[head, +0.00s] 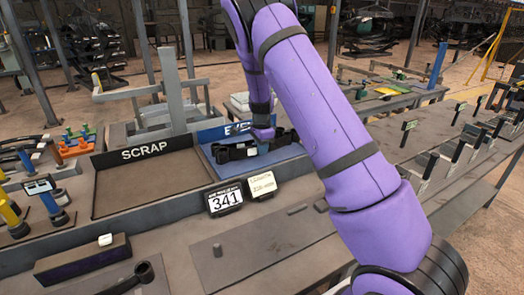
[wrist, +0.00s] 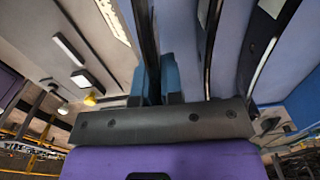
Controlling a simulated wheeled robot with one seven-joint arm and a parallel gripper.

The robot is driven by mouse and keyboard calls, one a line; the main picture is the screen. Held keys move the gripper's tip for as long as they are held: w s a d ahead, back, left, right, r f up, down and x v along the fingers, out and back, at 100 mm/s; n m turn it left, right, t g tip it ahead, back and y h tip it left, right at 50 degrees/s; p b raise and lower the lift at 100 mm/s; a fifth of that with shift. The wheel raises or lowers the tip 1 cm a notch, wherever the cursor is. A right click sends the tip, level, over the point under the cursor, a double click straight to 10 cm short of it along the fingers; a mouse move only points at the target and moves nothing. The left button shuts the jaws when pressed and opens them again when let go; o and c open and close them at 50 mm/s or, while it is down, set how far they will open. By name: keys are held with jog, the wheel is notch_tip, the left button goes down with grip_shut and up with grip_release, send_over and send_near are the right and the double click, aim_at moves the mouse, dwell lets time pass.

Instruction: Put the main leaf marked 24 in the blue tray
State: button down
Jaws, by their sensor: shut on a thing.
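The blue tray (head: 285,154), with a partly hidden sign starting "E" on its back edge, stands right of the scrap tray. My gripper (head: 263,146) is low over the blue tray, shut on a dark leaf (head: 237,152) with rolled ends. The leaf lies across the tray's left and middle part; I cannot tell whether it touches the floor. In the wrist view, the blue fingers of my gripper (wrist: 156,80) pinch the dark leaf (wrist: 148,35) on edge. No mark 24 is readable on it.
The brown scrap tray (head: 140,182) is empty. A card reading 341 (head: 225,200) and a smaller card (head: 262,185) stand before the blue tray. A grey post frame (head: 172,85) rises behind. Slotted racks (head: 440,160) stand at right. My purple arm hides the centre right.

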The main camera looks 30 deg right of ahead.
jog(key=shift+f, duration=1.6)
jog(key=shift+f, duration=0.15)
jog(key=c, duration=1.3)
grip_release()
jog(key=shift+s, duration=0.1)
jog(key=shift+o, duration=0.2)
